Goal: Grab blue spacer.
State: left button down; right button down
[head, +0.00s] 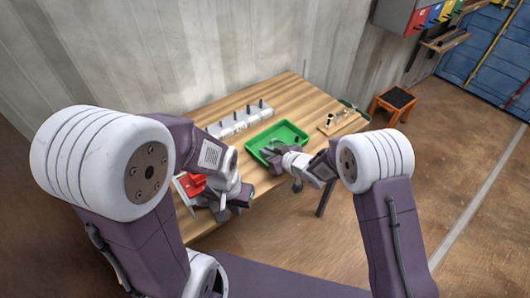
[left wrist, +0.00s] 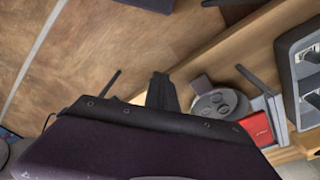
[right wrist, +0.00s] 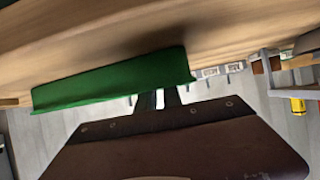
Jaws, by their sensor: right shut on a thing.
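I cannot make out a blue spacer in any view. My right gripper (head: 272,155) is at the green tray (head: 299,128) on the table, its tips over the tray's near left part. In the right wrist view the right fingers (right wrist: 160,98) are close together beside the tray's green wall (right wrist: 110,82). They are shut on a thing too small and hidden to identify. My left gripper (head: 232,208) is low at the table's near left edge, by a red box (head: 193,184).
A pale rack with several dark pegs (head: 235,123) stands behind the tray, near the wall. A wooden board with small parts (head: 343,120) lies at the table's right end. An orange stool (head: 396,103) stands on the floor beyond. Bare tabletop (head: 285,92) lies behind the tray.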

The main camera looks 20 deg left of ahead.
jog(key=r, duration=0.2)
jog(key=d+r, duration=0.1)
jog(key=r, duration=0.2)
jog(key=shift+w+p, duration=0.1)
jog(key=shift+p, duration=0.2)
jog(key=d+r+p, duration=0.2)
jog(key=d+r, duration=0.4)
jog(key=d, duration=0.4)
jog(key=shift+w+d, duration=0.35)
jog(key=shift+w, duration=0.1)
